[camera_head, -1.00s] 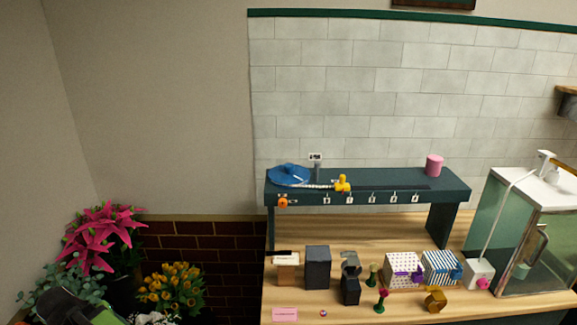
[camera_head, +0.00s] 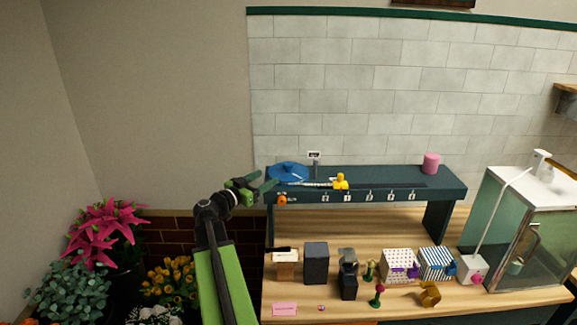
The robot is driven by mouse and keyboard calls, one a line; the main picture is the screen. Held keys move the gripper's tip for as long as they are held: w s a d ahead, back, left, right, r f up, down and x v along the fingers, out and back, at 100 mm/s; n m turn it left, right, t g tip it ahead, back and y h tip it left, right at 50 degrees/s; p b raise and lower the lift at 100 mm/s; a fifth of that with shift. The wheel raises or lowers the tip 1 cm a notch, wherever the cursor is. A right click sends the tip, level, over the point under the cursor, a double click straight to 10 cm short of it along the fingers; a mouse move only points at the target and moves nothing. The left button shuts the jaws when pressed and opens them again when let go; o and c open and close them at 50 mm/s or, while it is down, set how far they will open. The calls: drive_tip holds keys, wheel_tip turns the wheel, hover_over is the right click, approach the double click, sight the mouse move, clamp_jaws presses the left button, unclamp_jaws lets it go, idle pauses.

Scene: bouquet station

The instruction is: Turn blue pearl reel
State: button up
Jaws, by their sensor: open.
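The blue pearl reel (camera_head: 288,171) is a flat blue disc with a raised hub, lying at the left end of the dark teal shelf (camera_head: 400,176). A white pearl strand (camera_head: 312,184) runs from it to the right, to a yellow piece (camera_head: 341,181) on the shelf. My gripper (camera_head: 268,184) is green and open, its fingers pointing right at the reel's left edge. I cannot tell whether a finger touches the reel. An orange knob (camera_head: 282,200) sits on the shelf front below the reel.
A pink cylinder (camera_head: 431,163) stands on the shelf's right end. Boxes, including a dark one (camera_head: 316,263) and a striped one (camera_head: 437,263), crowd the wooden table (camera_head: 390,226) below. A glass cabinet (camera_head: 527,235) stands at right. Potted flowers (camera_head: 97,235) fill the lower left.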

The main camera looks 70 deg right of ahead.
sight(284, 166)
drive_tip(key=x, duration=1.3)
drive_tip(key=shift+d, duration=0.1)
clamp_jaws()
drive_tip(key=shift+r, duration=0.1)
